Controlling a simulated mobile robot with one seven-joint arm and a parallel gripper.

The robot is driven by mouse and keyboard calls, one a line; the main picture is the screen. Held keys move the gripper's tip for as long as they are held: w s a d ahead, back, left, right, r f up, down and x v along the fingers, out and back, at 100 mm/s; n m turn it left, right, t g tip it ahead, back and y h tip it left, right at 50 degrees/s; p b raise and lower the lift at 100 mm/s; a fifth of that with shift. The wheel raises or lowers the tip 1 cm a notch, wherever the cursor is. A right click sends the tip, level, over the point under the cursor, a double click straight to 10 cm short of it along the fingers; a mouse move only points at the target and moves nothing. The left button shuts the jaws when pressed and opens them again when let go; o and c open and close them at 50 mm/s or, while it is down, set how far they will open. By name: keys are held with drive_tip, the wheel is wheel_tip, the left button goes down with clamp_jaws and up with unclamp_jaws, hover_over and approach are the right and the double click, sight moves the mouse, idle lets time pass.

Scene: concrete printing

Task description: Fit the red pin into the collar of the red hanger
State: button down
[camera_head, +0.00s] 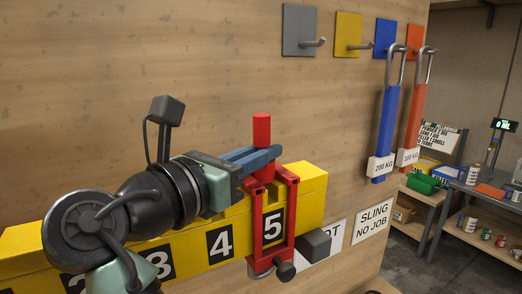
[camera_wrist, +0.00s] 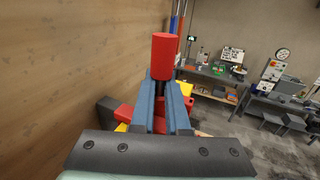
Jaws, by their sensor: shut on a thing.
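The red pin (camera_head: 262,130) is upright, its red head standing above my gripper (camera_head: 264,154). The blue fingers are shut on the pin below its head. In the wrist view the red head (camera_wrist: 163,56) rises between the fingertips, with a dark shank under it. The red hanger (camera_head: 256,222) straddles the yellow beam at the number 5. Its collar, at the top of the hanger, is just below my fingers and partly hidden by them. The pin appears over the collar; whether its lower end is inside cannot be told.
The yellow beam (camera_head: 310,183) carries number plates and has a dark grey end block (camera_head: 314,245). A wooden wall stands close behind, with grey, yellow, blue and orange hook plates. Blue (camera_head: 387,125) and orange (camera_head: 412,120) slings hang at right. Shelves stand farther right.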

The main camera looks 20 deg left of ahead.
sight(256, 120)
drive_tip(key=shift+r+p, duration=1.35)
drive_tip(key=shift+r, duration=1.1)
